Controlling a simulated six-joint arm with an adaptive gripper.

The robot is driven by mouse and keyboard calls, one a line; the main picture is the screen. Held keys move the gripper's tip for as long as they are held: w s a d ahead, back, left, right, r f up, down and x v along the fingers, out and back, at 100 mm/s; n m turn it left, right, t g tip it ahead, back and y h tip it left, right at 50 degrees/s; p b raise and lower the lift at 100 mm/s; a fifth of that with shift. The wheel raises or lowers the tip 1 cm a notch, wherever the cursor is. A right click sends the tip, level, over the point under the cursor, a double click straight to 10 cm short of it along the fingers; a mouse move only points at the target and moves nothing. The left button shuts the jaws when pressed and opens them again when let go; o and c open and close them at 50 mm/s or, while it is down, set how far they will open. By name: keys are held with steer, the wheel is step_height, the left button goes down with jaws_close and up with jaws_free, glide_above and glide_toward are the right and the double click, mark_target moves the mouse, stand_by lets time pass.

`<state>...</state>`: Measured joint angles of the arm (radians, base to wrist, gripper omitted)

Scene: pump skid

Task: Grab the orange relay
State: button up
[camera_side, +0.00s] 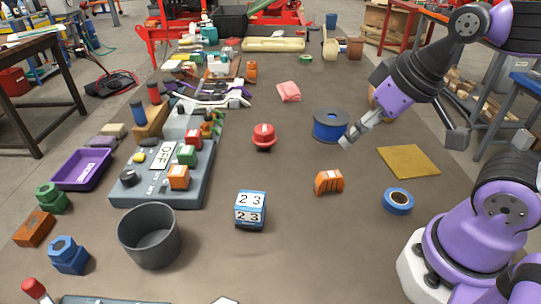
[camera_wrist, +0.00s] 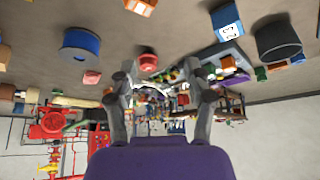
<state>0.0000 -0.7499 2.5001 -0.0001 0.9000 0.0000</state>
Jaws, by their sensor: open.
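A loose orange block (camera_side: 329,181), like a relay, lies on the table right of centre. A second orange block (camera_side: 179,176) sits on the grey switch panel (camera_side: 140,190) at left; I cannot tell which of the two is the relay meant. In the wrist view an orange piece (camera_wrist: 140,6) shows at the top edge, partly cut off. My gripper (camera_side: 347,139) is open and empty, above the table next to the blue spool, and apart from both blocks. The wrist view shows its fingers (camera_wrist: 160,80) spread.
A blue spool (camera_side: 330,125) stands next to my gripper. A red button (camera_side: 264,136), a number cube (camera_side: 250,208), blue tape (camera_side: 397,200) and a yellow sheet (camera_side: 408,161) surround the loose block. A dark bucket (camera_side: 150,240) stands at front left. The table between them is bare.

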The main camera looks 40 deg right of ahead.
steer(key=n+g+y, duration=0.1)
steer(key=n+y, duration=0.3)
steer(key=n, duration=0.5)
glide_above(181, 170)
steer(key=s+d, duration=0.3)
steer(key=s, duration=0.1)
step_height(181, 170, down, 4)
steer(key=shift+y, duration=0.3)
steer(key=x, duration=0.5)
steer(key=shift+w+d+f, duration=0.1)
steer(key=shift+w+f, duration=0.1)
steer(key=shift+w, duration=0.05)
steer(key=x, duration=0.6)
steer(key=shift+s+d, duration=0.1)
steer(key=shift+d, duration=0.1)
steer(key=c, duration=0.9)
